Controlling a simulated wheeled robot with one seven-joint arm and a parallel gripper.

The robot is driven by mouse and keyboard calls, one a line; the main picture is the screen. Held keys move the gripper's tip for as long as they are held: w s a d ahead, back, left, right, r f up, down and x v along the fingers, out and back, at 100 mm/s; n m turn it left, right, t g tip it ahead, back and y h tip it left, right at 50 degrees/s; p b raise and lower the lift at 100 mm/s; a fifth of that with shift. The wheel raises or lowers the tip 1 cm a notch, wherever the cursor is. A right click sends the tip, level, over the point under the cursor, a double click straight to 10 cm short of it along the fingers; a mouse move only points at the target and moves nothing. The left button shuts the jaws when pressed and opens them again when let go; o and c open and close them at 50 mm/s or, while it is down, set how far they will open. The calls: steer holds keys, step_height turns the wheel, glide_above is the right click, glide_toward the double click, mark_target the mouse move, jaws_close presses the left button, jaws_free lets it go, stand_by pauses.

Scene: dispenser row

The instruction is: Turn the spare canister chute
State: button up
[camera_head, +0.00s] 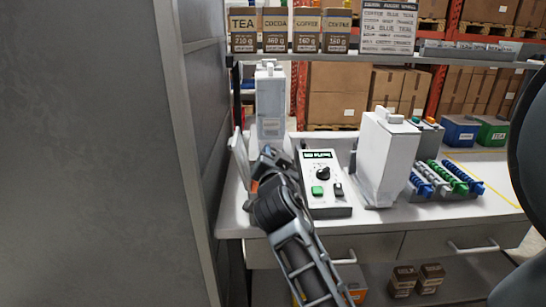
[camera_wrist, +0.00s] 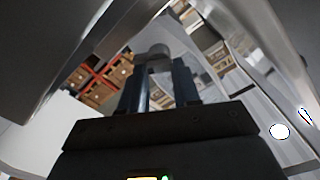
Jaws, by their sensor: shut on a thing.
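A tall pale canister (camera_head: 270,105) stands at the back left of the bench. A second white canister (camera_head: 385,155) stands right of the control box. My gripper (camera_head: 268,160) is in front of the left canister, and its fingertips are mostly hidden by my own wrist in the head view. In the wrist view my gripper (camera_wrist: 160,80) is shut on a grey rounded piece (camera_wrist: 158,52), which looks like the spare canister chute. Which way the chute faces is hard to tell.
A control box (camera_head: 322,180) with a dial and a green button sits right of my gripper. Coloured coils (camera_head: 445,178) and blue and green bins (camera_head: 475,132) are further right. A shelf (camera_head: 400,58) with labelled packs crosses above. A grey wall panel (camera_head: 200,150) is close on the left.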

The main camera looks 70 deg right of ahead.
steer(key=shift+n, duration=0.4)
steer(key=n+p, duration=0.1)
steer(key=n, duration=0.6)
steer(key=n+p, duration=0.2)
steer(key=n, duration=0.6)
steer(key=n+p, duration=0.1)
steer(key=n, duration=0.7)
steer(key=shift+w+a+f+p, duration=0.15)
steer(key=shift+w+f+p, duration=0.1)
steer(key=shift+w+p, duration=0.15)
steer(key=o, duration=1.1)
steer(key=shift+c, duration=0.2)
